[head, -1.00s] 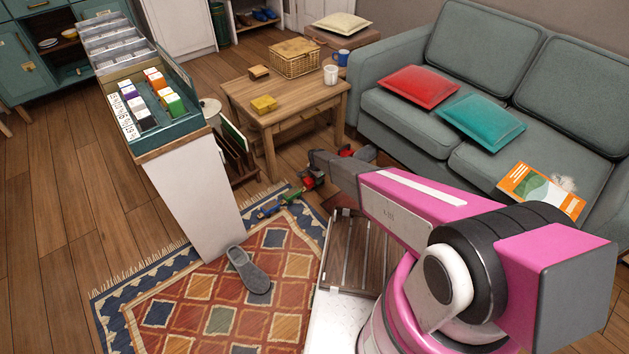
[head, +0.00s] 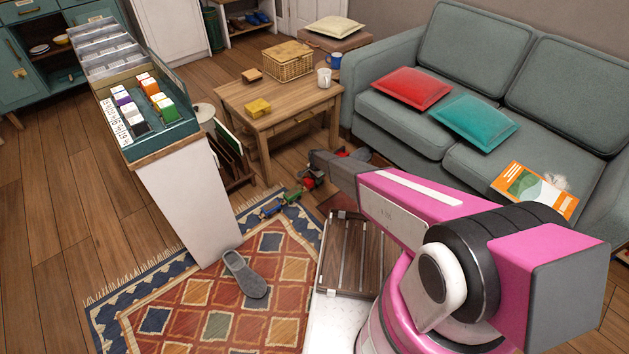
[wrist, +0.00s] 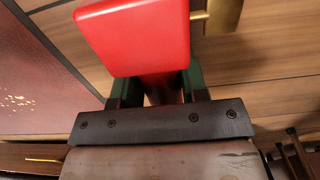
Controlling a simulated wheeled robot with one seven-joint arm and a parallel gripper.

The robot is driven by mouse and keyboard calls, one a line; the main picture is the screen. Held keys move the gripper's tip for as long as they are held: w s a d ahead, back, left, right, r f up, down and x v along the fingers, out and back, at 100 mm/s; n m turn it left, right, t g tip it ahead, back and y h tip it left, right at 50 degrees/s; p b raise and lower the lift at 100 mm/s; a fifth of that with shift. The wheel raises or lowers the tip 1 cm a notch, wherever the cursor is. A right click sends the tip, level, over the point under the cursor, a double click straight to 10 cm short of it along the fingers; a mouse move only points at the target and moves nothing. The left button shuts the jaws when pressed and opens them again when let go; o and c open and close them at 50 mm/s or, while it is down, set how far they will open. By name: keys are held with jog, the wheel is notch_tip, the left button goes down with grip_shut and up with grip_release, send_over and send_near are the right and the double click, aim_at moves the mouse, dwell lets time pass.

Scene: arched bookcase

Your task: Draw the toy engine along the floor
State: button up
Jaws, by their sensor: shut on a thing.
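The toy engine is red and shows small in the head view (head: 309,180), on the floor by the rug's far corner and partly hidden by my arm. A green wagon (head: 292,197) and a blue wagon (head: 270,208) trail behind it over the rug's edge. In the wrist view, a rounded red block of the engine (wrist: 135,35) with a brass part fills the upper middle. My gripper (wrist: 157,88) is shut on the engine just below that block. The exact contact is hidden.
A patterned rug (head: 215,325) with a grey slipper (head: 245,274) lies in front. A tall white-sided card cabinet (head: 187,205) stands left. A wooden table (head: 283,105) stands behind, and a grey sofa (head: 475,130) at right. Bare floor (head: 60,240) lies left.

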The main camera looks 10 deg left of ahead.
jog(key=shift+w+d, duration=1.7)
jog(key=shift+w, duration=0.3)
jog(key=shift+w+d, duration=1.65)
jog(key=shift+w, duration=0.3)
jog(key=o, duration=1.2)
jog(key=shift+c, duration=0.2)
notch_tip(320, 180, up, 11)
jog(key=s+d+r+n, duration=0.2)
jog(key=s+d+r, duration=0.7)
jog(key=r, duration=0.3)
jog(key=s+d+r+n, duration=0.2)
jog(key=s+d+r, duration=0.7)
jog(key=r, duration=0.3)
jog(key=s+d+r+n, duration=0.2)
jog(key=s+d+r, duration=0.4)
jog(key=s, duration=0.5)
jog(key=s+d+r+n, duration=0.2)
jog(key=s+d+r, duration=0.4)
jog(key=s+r, duration=0.5)
jog(key=shift+s+d+r, duration=0.15)
jog(key=shift+s+d, duration=0.05)
jog(key=shift+d, duration=0.05)
